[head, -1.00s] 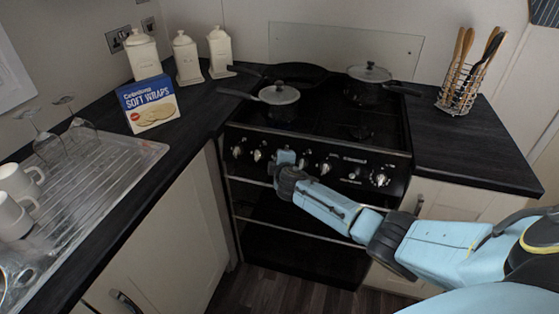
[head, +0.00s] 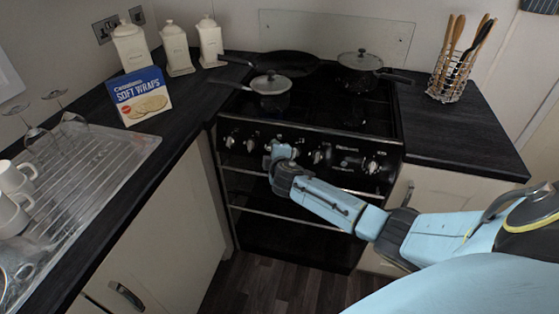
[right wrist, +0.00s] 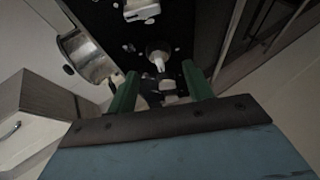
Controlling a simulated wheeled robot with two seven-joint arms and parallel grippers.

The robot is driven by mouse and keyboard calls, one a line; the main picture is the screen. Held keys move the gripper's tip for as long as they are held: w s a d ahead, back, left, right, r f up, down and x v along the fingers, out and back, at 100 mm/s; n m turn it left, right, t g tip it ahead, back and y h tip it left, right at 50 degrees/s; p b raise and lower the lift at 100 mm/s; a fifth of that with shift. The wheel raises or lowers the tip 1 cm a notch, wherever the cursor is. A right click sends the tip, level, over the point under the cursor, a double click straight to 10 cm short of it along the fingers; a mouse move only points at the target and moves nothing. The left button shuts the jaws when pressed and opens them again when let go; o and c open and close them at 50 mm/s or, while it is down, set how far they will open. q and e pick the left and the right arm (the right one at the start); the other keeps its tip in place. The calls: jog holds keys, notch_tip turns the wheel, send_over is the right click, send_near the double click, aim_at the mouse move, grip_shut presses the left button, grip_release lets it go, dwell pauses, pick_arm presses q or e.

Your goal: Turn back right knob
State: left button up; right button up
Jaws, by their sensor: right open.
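The black cooker (head: 330,205) has a row of silver knobs along its front panel. Knobs show left of my gripper (head: 229,141), right of it (head: 317,157) and at the far right (head: 373,167). No label shows which one is the back right knob. My right gripper (head: 281,152) is at the panel, left of its middle, and hides part of the row. In the right wrist view its two green fingers (right wrist: 160,86) are apart, with a pale knob (right wrist: 158,57) just beyond and between the tips. Contact cannot be told. My left gripper is out of view.
A wraps box (head: 140,97) and utensil rack (head: 447,82) stand on the counters.

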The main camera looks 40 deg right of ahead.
pick_arm(q)
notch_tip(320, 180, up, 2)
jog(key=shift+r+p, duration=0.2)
jog(key=shift+p, duration=0.8)
pick_arm(e)
jog(key=v, duration=0.9)
jog(key=shift+s+r, duration=0.2)
jog(key=shift+s, duration=0.15)
jog(key=shift+a, duration=0.1)
